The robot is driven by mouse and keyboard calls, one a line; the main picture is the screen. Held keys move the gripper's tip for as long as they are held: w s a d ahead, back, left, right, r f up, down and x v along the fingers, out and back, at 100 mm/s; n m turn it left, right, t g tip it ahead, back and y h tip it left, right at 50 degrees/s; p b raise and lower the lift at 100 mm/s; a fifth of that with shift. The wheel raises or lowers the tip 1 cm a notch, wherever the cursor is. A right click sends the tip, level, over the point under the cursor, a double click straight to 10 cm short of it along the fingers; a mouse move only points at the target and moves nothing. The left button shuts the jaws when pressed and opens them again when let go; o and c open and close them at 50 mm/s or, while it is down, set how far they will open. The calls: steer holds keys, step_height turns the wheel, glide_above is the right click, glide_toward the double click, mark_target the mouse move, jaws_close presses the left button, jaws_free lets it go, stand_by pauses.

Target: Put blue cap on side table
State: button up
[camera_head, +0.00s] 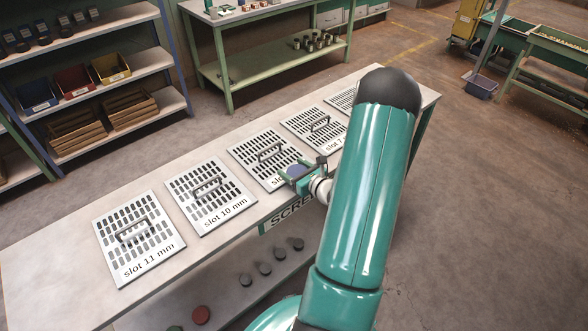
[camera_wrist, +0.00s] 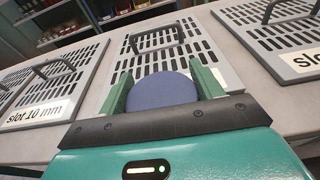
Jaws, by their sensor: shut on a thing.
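The blue cap (camera_head: 297,171) is a round blue disc held between the green fingers of my gripper (camera_head: 299,174). In the wrist view the cap (camera_wrist: 162,90) sits between the two fingers, its near edge hidden by the dark gripper plate. My gripper holds it over the front edge of the long bench (camera_head: 60,245), in front of a slotted screen plate (camera_head: 262,158). A green table (camera_head: 265,70) with a lower shelf stands behind the bench; I cannot tell whether it is the side table.
Several screen plates with handles, such as the slot 10 mm plate (camera_head: 208,195), line the bench top. A rack with bins (camera_head: 75,80) stands at the left. Open floor (camera_head: 500,200) lies to the right.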

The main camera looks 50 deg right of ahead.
steer(key=o, duration=1)
steer(key=shift+o, duration=0.2)
